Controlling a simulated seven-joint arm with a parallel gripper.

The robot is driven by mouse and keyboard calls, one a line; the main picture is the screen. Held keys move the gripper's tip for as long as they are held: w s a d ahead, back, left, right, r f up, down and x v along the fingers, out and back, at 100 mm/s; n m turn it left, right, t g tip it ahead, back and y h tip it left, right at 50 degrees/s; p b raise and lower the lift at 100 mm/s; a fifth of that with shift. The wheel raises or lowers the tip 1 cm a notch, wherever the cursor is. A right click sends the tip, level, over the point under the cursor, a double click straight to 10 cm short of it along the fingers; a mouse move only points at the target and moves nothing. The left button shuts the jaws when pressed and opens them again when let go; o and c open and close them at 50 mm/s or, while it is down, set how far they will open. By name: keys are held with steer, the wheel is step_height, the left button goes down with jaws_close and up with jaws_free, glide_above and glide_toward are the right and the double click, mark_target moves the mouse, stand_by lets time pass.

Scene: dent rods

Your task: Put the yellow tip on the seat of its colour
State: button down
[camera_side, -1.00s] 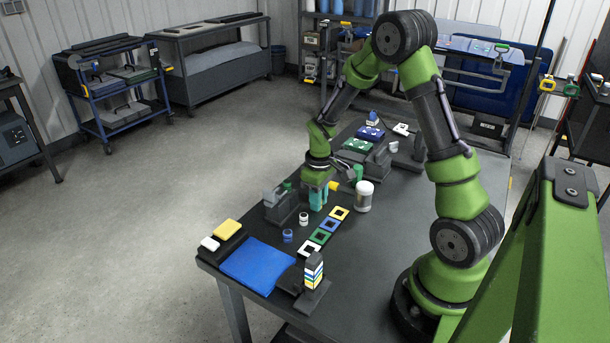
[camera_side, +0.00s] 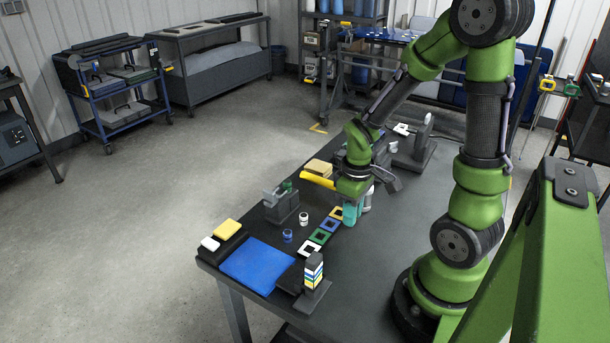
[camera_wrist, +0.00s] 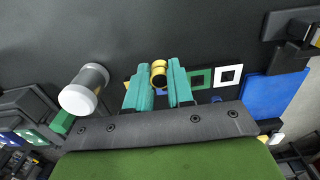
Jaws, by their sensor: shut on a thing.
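My gripper (camera_wrist: 158,66) has teal fingers and is shut on the yellow tip (camera_wrist: 158,78), a small ringed yellow piece between them in the wrist view. In the side view my gripper (camera_side: 350,213) hangs beside the yellow seat (camera_side: 336,213), a flat square frame at the far end of a row; the tip is hidden there. In the wrist view a finger covers most of the yellow seat. I cannot tell the tip's height above the table. The blue seat (camera_side: 328,224), green seat (camera_side: 319,236) and white seat (camera_side: 308,248) follow towards the front.
A pale jar (camera_wrist: 83,88) stands close to the fingers, left in the wrist view. A small white piece (camera_side: 304,218) and a blue piece (camera_side: 288,236) stand left of the seats. A grey holder (camera_side: 282,206), blue mat (camera_side: 258,265) and striped stack (camera_side: 313,273) are around.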

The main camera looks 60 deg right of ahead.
steer(key=shift+s+a+r, duration=0.1)
steer(key=shift+s+a, duration=0.15)
steer(key=shift+s, duration=0.35)
steer(key=shift+s+a, duration=0.25)
steer(key=shift+s, duration=0.3)
steer(key=shift+d, duration=0.2)
step_height(320, 180, up, 2)
glide_above(340, 210)
steer(key=shift+r, duration=0.2)
steer(key=shift+f, duration=2.2)
steer(key=shift+f, duration=0.6)
steer(key=c, duration=0.8)
jaws_free()
steer(key=shift+r, duration=0.1)
steer(key=shift+r, duration=3.4)
